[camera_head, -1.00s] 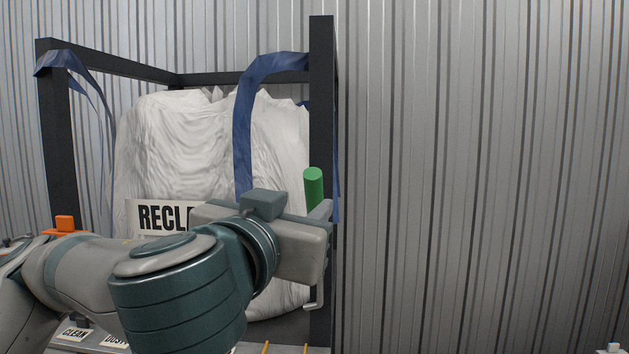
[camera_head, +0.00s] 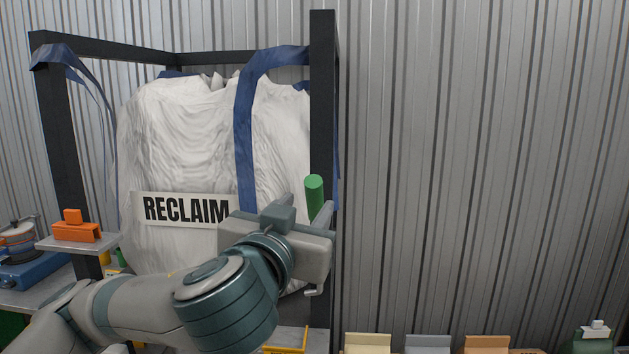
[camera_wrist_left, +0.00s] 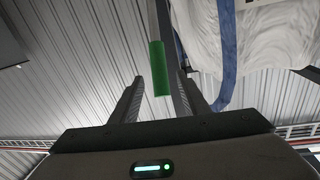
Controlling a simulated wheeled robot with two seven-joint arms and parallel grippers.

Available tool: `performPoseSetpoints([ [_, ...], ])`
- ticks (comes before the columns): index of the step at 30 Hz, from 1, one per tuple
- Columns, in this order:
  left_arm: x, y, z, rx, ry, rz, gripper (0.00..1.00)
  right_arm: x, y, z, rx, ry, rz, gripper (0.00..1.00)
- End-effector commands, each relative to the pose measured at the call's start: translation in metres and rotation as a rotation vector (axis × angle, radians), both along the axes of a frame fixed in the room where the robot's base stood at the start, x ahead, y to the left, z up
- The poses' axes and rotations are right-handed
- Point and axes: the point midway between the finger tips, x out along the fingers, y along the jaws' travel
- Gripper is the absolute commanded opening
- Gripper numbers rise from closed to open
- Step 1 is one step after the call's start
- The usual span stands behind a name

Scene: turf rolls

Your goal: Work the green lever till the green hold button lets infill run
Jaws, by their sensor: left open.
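The green lever (camera_head: 315,200) shows as an upright green cylinder in front of the black right-hand post of the frame. My left gripper (camera_head: 318,252) is at the lever, its upper finger beside the lever's lower part. In the left wrist view the lever (camera_wrist_left: 160,68) stands between the two open fingers, and a gap shows on its left side. Whether a finger touches it I cannot tell. The lever's lower end is hidden behind the gripper in the head view. I cannot make out a green hold button. My right gripper is not in view.
A white bulk bag (camera_head: 180,130) marked RECLAIM hangs in the black frame (camera_head: 322,110) by blue straps. An orange block (camera_head: 76,231) sits on a small shelf at left. Several bins (camera_head: 428,344) line the bottom right.

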Motion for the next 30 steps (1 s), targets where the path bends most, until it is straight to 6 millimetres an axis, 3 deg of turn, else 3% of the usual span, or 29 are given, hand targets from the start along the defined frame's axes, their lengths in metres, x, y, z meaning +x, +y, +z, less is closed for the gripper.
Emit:
performPoseSetpoints([
  [1,0.008,-0.001,0.004,0.003,0.003,0.002,0.42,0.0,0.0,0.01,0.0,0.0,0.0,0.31],
  [10,0.048,-0.008,0.002,0.001,0.001,0.001,0.42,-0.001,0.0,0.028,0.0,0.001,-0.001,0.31],
  [24,0.058,-0.01,0.0,0.0,0.0,-0.001,0.42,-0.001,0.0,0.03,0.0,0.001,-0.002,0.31],
  [30,0.058,-0.01,0.0,0.0,0.0,-0.001,0.0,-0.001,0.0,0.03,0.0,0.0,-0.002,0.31],
])
